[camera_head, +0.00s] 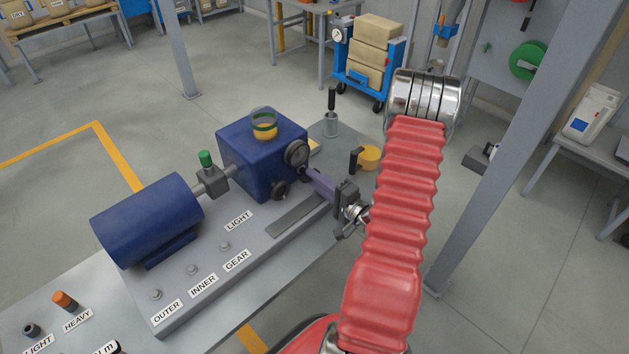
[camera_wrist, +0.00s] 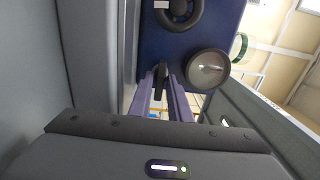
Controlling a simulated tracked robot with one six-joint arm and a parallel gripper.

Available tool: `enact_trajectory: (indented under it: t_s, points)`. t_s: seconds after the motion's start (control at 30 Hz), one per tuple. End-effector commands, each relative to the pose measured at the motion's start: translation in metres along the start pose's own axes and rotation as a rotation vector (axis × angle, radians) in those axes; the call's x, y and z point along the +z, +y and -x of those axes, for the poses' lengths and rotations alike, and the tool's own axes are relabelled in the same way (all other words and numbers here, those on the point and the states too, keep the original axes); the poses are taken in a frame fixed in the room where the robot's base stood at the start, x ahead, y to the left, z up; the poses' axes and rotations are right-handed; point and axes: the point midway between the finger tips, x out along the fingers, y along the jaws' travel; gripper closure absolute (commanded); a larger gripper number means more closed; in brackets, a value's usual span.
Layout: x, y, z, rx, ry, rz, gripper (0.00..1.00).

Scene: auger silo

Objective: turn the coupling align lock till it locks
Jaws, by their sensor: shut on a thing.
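A blue gear housing (camera_head: 252,158) stands on the grey bench plate, joined by a shaft to a blue motor (camera_head: 150,222). My gripper (camera_head: 305,173) reaches in from the right to the housing's face, between a round gauge (camera_head: 297,152) and a black knob (camera_head: 280,190). In the wrist view my purple fingers (camera_wrist: 162,84) are shut on a narrow dark lever (camera_wrist: 161,77), which appears to be the coupling align lock. The lever's base and any lock mark are hidden. The gauge (camera_wrist: 207,69) and knob (camera_wrist: 180,10) show close by.
A green-capped fitting (camera_head: 206,160) sits at the shaft between motor and housing. A grey cup with a black handle (camera_head: 331,122) and a yellow piece (camera_head: 369,158) stand behind my gripper. A grey post (camera_head: 520,140) rises to the right of my arm.

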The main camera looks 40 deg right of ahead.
Motion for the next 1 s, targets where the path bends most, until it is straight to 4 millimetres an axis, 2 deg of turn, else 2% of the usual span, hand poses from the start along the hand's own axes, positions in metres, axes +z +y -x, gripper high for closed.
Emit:
enact_trajectory:
  t_s: [0.23, 0.47, 1.0]
  points:
    - [0.0006, 0.0029, 0.0006, 0.007, -0.001, -0.068, 1.0]
    - [0.0005, 0.0034, 0.0007, 0.009, 0.001, -0.208, 1.0]
    - [0.0004, 0.0044, 0.001, 0.01, 0.005, -0.704, 1.0]
